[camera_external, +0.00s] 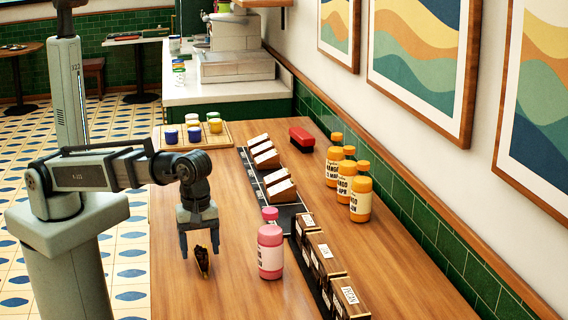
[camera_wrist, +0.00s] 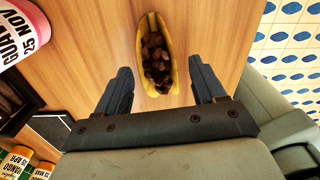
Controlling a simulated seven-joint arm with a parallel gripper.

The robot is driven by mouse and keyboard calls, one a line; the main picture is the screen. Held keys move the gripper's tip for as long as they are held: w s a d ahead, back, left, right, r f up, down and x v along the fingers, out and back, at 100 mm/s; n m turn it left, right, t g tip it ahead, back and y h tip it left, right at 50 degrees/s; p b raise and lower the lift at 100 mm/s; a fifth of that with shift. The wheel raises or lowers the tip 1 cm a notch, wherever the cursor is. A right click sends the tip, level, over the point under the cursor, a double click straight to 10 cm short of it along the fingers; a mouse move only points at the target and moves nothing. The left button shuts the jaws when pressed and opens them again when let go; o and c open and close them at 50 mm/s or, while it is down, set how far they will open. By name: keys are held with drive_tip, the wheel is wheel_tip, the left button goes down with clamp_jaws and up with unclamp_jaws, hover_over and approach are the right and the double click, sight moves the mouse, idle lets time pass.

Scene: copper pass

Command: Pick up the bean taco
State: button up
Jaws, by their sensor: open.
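The bean taco (camera_wrist: 155,55) is a yellow folded shell with dark brown filling. In the wrist view it lies on the wooden counter just beyond and between my fingertips. In the external view the taco (camera_external: 202,262) shows as a small dark shape below the fingers, near the counter's left edge. My gripper (camera_external: 199,252) points down over it with its fingers apart. In the wrist view my gripper (camera_wrist: 161,80) is open, with one finger on each side of the taco's near end and clear gaps to it. I cannot tell the exact height between fingertips and taco.
Wooden boxes (camera_external: 325,258) line a dark strip further right. Orange bottles (camera_external: 360,198) stand by the wall. The counter (camera_external: 185,295) around the taco is clear.

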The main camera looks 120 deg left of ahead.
drive_tip(key=shift+f, duration=0.7)
drive_tip(key=shift+c, duration=0.2)
drive_tip(key=c, duration=1)
drive_tip(key=shift+c, duration=0.2)
